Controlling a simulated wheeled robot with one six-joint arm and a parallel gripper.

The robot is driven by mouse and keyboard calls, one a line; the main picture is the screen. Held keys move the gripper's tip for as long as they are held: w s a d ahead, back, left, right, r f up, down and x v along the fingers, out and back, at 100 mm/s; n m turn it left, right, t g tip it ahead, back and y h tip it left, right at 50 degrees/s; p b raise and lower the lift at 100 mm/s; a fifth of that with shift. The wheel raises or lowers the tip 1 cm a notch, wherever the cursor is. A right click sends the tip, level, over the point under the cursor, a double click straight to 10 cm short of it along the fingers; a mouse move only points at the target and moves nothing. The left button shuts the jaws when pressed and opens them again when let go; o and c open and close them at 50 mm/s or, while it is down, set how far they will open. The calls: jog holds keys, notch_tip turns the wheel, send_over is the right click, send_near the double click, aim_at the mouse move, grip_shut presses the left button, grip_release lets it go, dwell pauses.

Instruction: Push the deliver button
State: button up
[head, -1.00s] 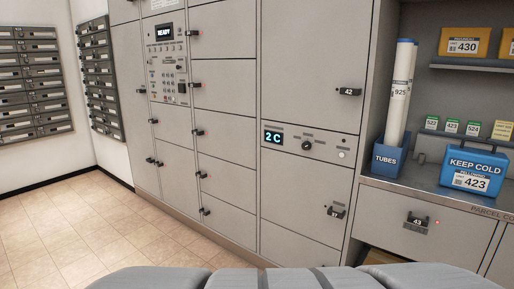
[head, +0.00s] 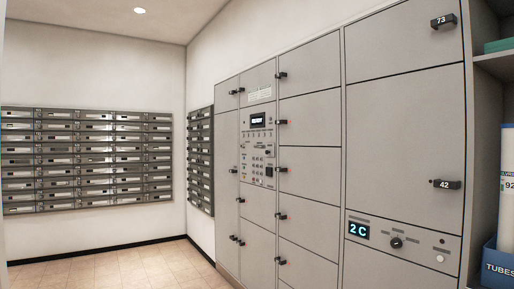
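A control panel (head: 258,155) is set in the grey locker wall in the head view, left of the middle. It has a small lit display (head: 258,119), a row of small controls below it and a keypad (head: 258,163). The labels are too small to read, so I cannot tell which control is the deliver button. My gripper is not in view.
Locker doors with dark handles surround the panel; a door labelled 42 (head: 404,135) is at the right. Wall mailboxes (head: 88,158) hang at the left. A blue tubes bin (head: 496,264) stands at the right edge. Tiled floor (head: 110,272) is clear at the lower left.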

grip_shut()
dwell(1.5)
